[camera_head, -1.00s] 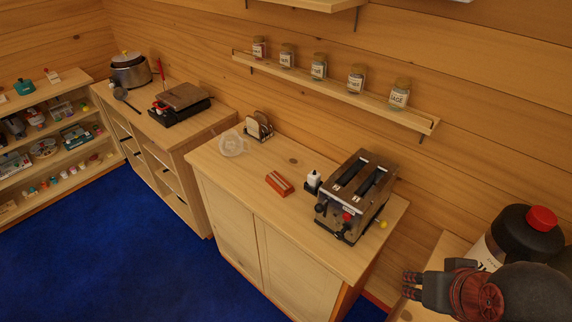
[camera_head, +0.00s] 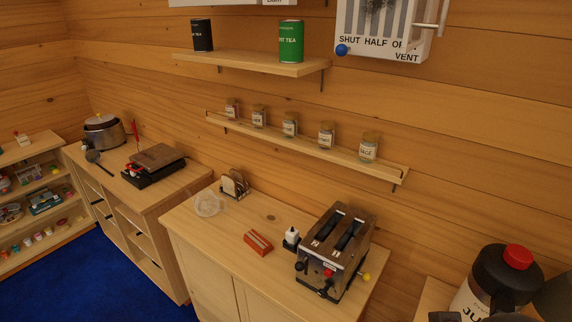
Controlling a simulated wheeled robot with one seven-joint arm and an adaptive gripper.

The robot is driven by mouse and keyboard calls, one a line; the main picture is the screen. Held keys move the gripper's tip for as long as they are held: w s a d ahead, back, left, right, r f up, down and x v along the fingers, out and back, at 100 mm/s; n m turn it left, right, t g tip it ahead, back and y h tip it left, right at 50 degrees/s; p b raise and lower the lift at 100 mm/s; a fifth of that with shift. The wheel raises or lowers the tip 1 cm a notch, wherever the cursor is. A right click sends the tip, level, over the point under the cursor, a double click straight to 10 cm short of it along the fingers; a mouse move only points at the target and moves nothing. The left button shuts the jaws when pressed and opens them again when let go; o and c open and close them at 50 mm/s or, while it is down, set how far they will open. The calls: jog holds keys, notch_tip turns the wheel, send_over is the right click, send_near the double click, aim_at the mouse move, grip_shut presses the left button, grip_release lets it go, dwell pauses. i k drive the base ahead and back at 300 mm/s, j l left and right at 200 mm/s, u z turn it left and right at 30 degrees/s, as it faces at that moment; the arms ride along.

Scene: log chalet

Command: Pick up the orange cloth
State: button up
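A small orange-red folded item (camera_head: 258,243) with a pale stripe lies flat on the wooden counter (camera_head: 270,218), left of the toaster. It is the only orange thing I see that could be the cloth, but I cannot tell its material. Nothing covers it. Only a dark sliver of my arm (camera_head: 445,317) shows at the bottom edge, far right of the item and apart from it. My gripper's fingers are out of the picture.
A toaster (camera_head: 335,250) and small white bottle (camera_head: 291,238) stand right of the item. A clear glass dish (camera_head: 208,203) and toast rack (camera_head: 235,185) stand behind left. A spice-jar shelf (camera_head: 300,143) overhangs the back. A red-lidded jug (camera_head: 500,280) stands at right.

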aim_at(255, 241)
jog(key=i+j, duration=0.15)
jog(key=j, duration=0.2)
jog(key=i+j, duration=0.2)
jog(key=j, duration=0.2)
jog(key=i+j, duration=0.15)
jog(key=j, duration=0.2)
jog(key=i+j, duration=0.2)
jog(key=j, duration=0.2)
jog(key=i+j, duration=0.15)
jog(key=j, duration=0.2)
jog(key=i+j, duration=0.15)
jog(key=j, duration=0.2)
jog(key=i+j, duration=0.2)
jog(key=j, duration=0.2)
jog(key=i+j, duration=0.15)
jog(key=j, duration=0.2)
jog(key=u, duration=0.05)
